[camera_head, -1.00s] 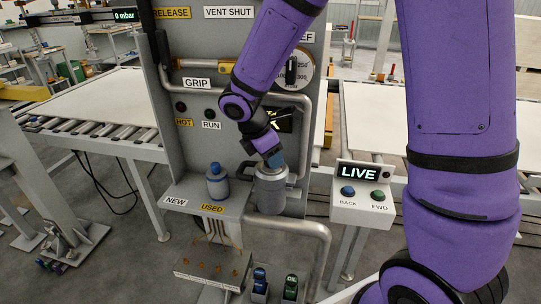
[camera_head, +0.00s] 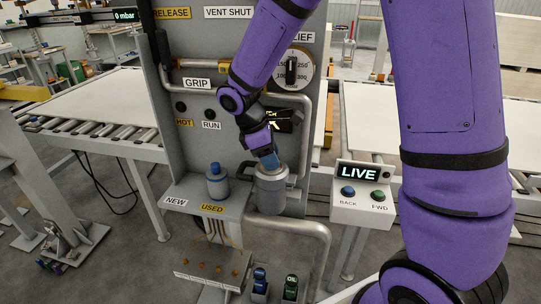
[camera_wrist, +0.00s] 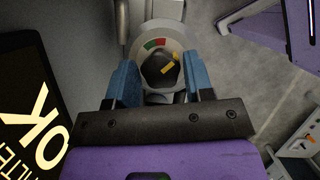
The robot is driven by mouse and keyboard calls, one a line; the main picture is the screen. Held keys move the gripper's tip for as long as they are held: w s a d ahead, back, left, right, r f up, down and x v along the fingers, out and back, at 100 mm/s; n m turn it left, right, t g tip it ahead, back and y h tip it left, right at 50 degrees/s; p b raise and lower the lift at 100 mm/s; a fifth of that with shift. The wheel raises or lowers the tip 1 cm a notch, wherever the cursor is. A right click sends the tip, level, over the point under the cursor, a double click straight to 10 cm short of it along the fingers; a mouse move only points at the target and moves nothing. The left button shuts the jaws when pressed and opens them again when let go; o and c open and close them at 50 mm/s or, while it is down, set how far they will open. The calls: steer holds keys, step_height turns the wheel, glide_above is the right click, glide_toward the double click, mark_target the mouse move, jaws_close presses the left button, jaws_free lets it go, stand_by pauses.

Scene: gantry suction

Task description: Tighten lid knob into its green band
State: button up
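The lid knob (camera_wrist: 158,72) is a dark faceted knob with a yellow mark on a pale round lid in the wrist view. The green band (camera_wrist: 149,44) is a short arc on the lid beside a red one. The yellow mark points up and right, to the right of both arcs. The lid tops a grey canister (camera_head: 270,190) in the head view. In the head view my gripper (camera_head: 268,158) hides the knob.
A grey pipe (camera_head: 318,232) curves below right. A LIVE box (camera_head: 362,190) with BACK and FWD buttons stands to the right. The upright panel (camera_head: 185,135) is close behind.

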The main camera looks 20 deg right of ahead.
steer(key=shift+o, duration=1.3)
steer(key=v, duration=0.7)
steer(key=shift+r, duration=0.25)
steer(key=shift+a, duration=0.1)
